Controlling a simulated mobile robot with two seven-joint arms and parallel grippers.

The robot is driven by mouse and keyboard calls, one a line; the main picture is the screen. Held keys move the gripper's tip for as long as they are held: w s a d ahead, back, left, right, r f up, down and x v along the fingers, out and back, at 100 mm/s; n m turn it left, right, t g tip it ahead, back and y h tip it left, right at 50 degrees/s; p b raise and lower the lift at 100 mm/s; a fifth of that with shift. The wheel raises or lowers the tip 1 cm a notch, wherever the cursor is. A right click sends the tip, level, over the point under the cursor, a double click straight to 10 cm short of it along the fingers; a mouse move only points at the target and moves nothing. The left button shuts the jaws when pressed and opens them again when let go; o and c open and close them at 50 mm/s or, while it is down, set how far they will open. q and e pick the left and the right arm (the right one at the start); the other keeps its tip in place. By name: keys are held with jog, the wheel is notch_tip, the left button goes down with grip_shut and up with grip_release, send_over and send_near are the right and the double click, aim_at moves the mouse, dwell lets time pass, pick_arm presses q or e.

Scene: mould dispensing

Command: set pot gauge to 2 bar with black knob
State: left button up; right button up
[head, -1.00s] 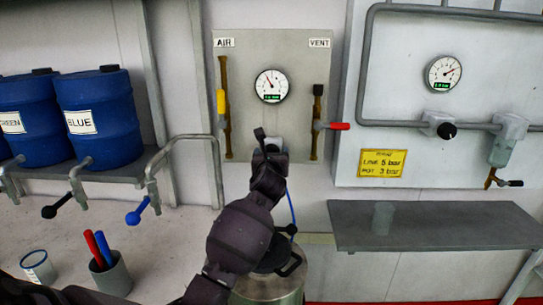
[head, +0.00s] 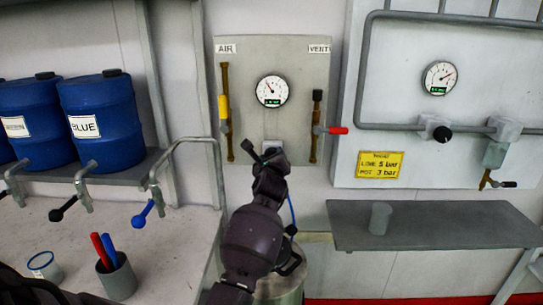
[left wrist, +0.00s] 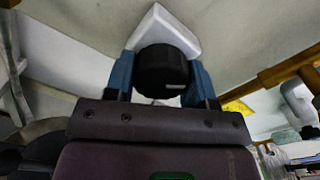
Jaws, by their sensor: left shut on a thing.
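The pot gauge, a round white dial (head: 272,90), sits on the grey AIR/VENT panel (head: 300,70) in the head view. Its needle points to the upper left; its green readout is too small to read. My left gripper (head: 265,150) is at the panel just below this gauge. In the left wrist view, its blue fingers (left wrist: 160,75) are shut on both sides of the black knob (left wrist: 162,66). The knob sits on a white block (left wrist: 163,28) fixed to the panel. In the head view the gripper hides the knob. My right gripper is not in view.
A yellow-handled valve (head: 222,107) and a red-handled valve (head: 338,130) flank the gripper. The right panel has another gauge (head: 439,78) and its own black knob (head: 442,133). A shelf (head: 450,225) with a grey cup (head: 380,217) juts out at right. Blue drums (head: 100,115) stand at left.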

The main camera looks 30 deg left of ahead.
pick_arm(q)
jog(key=o, duration=0.9)
jog(key=shift+o, duration=0.2)
jog(key=v, duration=1.1)
jog(key=shift+w, duration=0.1)
